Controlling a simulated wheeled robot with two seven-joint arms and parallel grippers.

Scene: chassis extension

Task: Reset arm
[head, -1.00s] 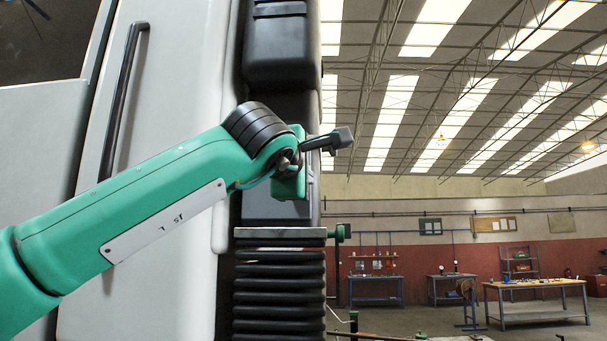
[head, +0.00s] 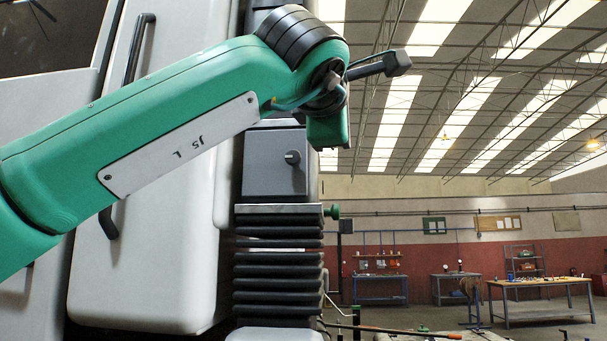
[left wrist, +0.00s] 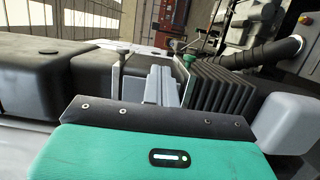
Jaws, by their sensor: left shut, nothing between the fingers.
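My left arm (head: 150,120) is green and reaches from the lower left up across the front of the machine in the head view. Its wrist is at the upper middle, with a small dark grey part (head: 395,62) sticking out to the right. The left gripper's fingers are hidden behind the wrist there. In the left wrist view my left gripper (left wrist: 159,84) shows beyond the green housing, shut and empty. My right gripper is in neither view.
A large pale machine door (head: 160,270) with a black handle stands close behind the arm. A grey box with a knob (head: 275,165) and black bellows (head: 278,260) are right of it.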

